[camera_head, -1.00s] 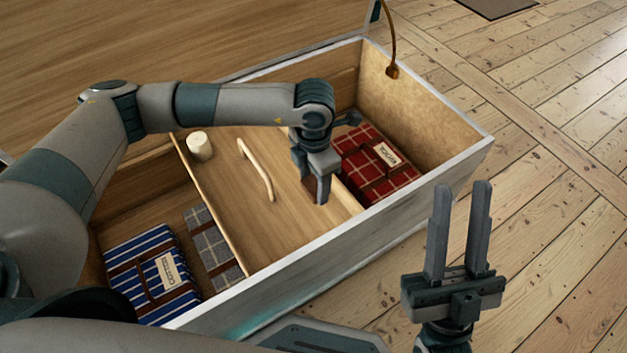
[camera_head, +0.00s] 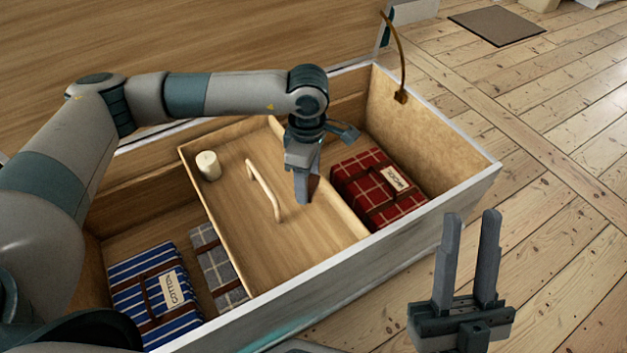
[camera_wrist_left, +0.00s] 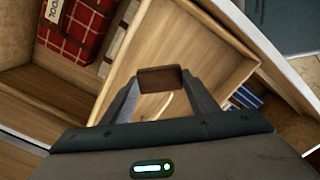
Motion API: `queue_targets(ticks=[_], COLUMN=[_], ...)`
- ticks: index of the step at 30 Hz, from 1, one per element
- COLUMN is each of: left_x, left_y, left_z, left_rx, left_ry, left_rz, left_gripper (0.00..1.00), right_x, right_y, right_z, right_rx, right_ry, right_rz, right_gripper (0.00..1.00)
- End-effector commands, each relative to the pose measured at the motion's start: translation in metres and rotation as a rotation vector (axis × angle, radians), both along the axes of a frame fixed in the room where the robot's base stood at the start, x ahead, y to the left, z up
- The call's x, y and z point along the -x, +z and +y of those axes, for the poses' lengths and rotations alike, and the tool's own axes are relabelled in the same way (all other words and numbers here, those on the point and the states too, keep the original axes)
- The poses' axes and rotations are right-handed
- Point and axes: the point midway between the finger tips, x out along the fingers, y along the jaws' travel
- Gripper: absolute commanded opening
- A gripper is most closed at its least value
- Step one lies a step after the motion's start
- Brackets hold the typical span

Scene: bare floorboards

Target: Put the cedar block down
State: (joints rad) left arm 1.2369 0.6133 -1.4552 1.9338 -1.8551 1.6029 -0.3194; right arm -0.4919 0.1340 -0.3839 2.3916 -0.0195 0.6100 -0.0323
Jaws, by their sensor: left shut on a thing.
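The cedar block (camera_wrist_left: 160,79) is a small reddish-brown piece between the fingers of my left gripper (camera_wrist_left: 158,95). In the head view the left gripper (camera_head: 306,188) points down over the right part of a wooden tray (camera_head: 228,190). The block (camera_head: 314,186) shows there only as a brown sliver beside the fingers. The fingers are shut on it. Whether its underside touches the tray floor cannot be told. My right gripper (camera_head: 470,262) is open and empty, fingers up, in front of the chest.
The tray sits in an open chest (camera_head: 440,195) and carries a pale handle (camera_head: 264,190) and a cream cylinder (camera_head: 208,165). A red plaid bundle (camera_head: 372,190) lies right; blue striped (camera_head: 155,290) and grey plaid (camera_head: 215,262) bundles lie left. The tray's middle is mostly bare.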

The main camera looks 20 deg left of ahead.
Motion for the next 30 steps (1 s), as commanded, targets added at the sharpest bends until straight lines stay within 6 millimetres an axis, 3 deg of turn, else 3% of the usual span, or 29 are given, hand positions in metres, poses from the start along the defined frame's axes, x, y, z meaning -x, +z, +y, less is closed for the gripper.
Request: queue_targets(ticks=[30], left_x=[-0.014], left_y=[0.094], left_z=[0.051], left_rx=[0.004], left_ry=[-1.283], left_rz=[0.008], left_gripper=[0.33], right_x=[0.0], right_y=[0.0], right_z=[0.0], right_rx=[0.0], right_ry=[0.001], right_rz=[0.001], right_gripper=[0.31])
